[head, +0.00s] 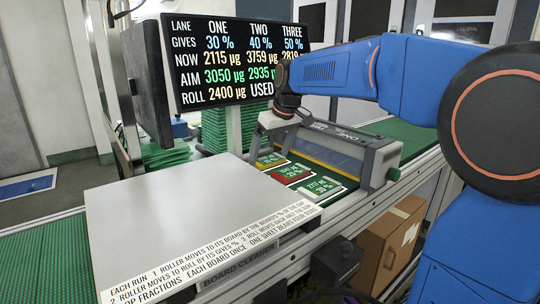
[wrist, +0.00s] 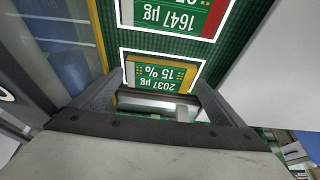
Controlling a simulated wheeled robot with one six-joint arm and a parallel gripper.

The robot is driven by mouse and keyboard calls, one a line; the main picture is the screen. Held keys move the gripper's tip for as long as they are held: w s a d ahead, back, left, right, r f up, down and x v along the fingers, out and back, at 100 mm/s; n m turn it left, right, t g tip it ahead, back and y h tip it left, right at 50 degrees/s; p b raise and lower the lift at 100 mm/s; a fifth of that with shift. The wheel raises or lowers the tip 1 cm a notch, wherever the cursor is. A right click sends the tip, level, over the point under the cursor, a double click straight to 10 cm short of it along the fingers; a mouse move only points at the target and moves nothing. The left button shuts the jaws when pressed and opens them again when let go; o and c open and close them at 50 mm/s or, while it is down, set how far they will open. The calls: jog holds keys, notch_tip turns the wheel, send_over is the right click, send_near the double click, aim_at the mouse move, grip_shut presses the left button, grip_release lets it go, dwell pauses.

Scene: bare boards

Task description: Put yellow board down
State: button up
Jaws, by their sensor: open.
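The yellow board (head: 271,160) lies on the green belt at the far end of a row of boards. In the wrist view the yellow board (wrist: 158,75) reads 2037 µg and 15 %, in a white frame with yellow edge marks. My gripper (wrist: 157,92) is open, with a finger on each side of the board's lower end. I cannot tell whether either finger touches it. In the head view the fingertips are hidden behind the roller unit's end.
A red board (head: 290,173) and a green board (head: 321,187) lie in the same row. The grey roller unit (head: 335,143) spans the belt beside them. The board cleaner's flat cover (head: 185,220) fills the left front. A screen (head: 235,62) stands behind.

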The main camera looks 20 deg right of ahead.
jog(key=v, duration=1.1)
jog(key=shift+s, duration=0.2)
jog(key=shift+r, duration=0.15)
